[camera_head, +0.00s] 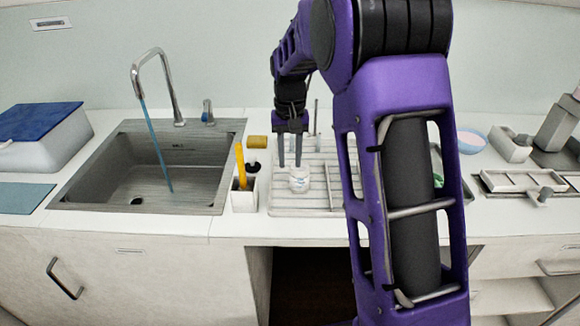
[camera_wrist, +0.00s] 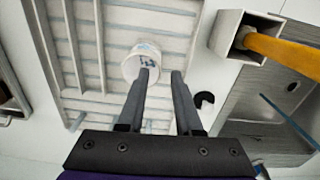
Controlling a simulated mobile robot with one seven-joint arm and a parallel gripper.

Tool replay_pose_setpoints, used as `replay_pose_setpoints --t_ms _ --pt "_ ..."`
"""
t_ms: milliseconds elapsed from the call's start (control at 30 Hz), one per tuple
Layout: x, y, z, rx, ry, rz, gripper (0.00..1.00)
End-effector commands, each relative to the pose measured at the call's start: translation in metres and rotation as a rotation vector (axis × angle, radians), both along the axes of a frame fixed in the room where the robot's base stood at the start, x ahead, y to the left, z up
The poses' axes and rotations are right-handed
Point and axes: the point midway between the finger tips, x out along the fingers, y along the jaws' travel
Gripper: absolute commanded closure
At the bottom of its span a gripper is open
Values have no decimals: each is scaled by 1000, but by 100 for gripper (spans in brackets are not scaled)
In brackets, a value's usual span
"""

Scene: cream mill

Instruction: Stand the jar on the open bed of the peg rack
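The small white jar (camera_head: 299,179) with bluish marks is on the front part of the pale slatted peg rack (camera_head: 318,201), and appears upright. In the wrist view the jar (camera_wrist: 136,68) sits over the slats of the rack (camera_wrist: 98,106), near its edge. My gripper (camera_head: 290,166) is open, its two fingers parallel with a gap between them. Whether a finger touches the jar is unclear.
A white square holder (camera_head: 244,197) with a yellow-handled tool stands close beside the rack. A steel sink (camera_head: 90,190) with a tap lies left. My arm hides the rack's right part in the head view.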

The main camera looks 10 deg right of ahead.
Motion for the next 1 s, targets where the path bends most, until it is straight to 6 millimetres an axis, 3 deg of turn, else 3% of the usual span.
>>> replay_pose_setpoints --t_ms 33,200,400,867,933,1000 --pt "1 0 14 1 -3 0 66" --pt "1 0 51 1 -3 0 66" --pt "1 0 77 0 -1 0 66" --pt "1 2 84 1 1 5 66" --pt "2 11 83 8 -1 32 66" --pt "4 33 80 26 -6 94 66"
